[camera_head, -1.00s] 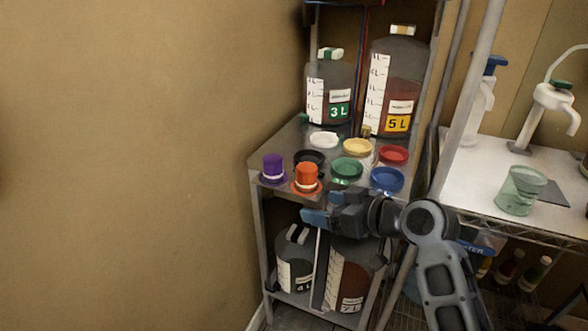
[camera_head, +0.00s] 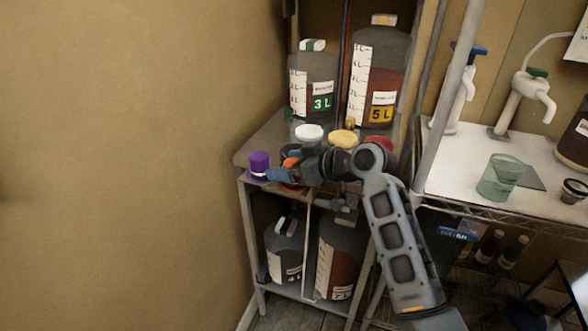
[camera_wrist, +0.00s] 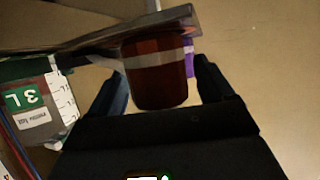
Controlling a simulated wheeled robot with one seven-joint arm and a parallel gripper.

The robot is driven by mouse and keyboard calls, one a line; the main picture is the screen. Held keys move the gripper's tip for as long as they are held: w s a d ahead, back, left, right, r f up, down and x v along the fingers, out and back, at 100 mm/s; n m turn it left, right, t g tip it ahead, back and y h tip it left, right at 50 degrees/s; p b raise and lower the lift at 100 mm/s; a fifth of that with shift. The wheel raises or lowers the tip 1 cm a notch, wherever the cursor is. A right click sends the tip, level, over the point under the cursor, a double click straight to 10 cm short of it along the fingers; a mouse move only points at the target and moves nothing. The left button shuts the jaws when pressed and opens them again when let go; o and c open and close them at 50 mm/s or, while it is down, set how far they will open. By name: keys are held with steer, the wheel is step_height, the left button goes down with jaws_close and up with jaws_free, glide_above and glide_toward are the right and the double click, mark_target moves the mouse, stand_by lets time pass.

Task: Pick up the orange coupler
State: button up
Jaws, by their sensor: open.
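The orange coupler (camera_head: 290,162) stands on the shelf's front edge in the head view, mostly hidden behind my gripper. In the wrist view the orange coupler (camera_wrist: 155,80) looks dark red-orange with a pale band, large and upside down. My gripper (camera_head: 277,173) is open at the shelf's front edge. In the wrist view its two fingers (camera_wrist: 160,85) show on either side of the coupler, with a visible gap at the right finger. I cannot tell how deep the coupler sits between them.
A purple coupler (camera_head: 259,166) stands close to the left; it also shows behind the orange one in the wrist view (camera_wrist: 189,58). White (camera_head: 309,133) and yellow (camera_head: 343,138) lids and the 3 L (camera_head: 313,85) and 5 L (camera_head: 378,80) jugs stand farther back.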

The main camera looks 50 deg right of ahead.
steer(key=shift+w, duration=0.2)
steer(key=c, duration=1.1)
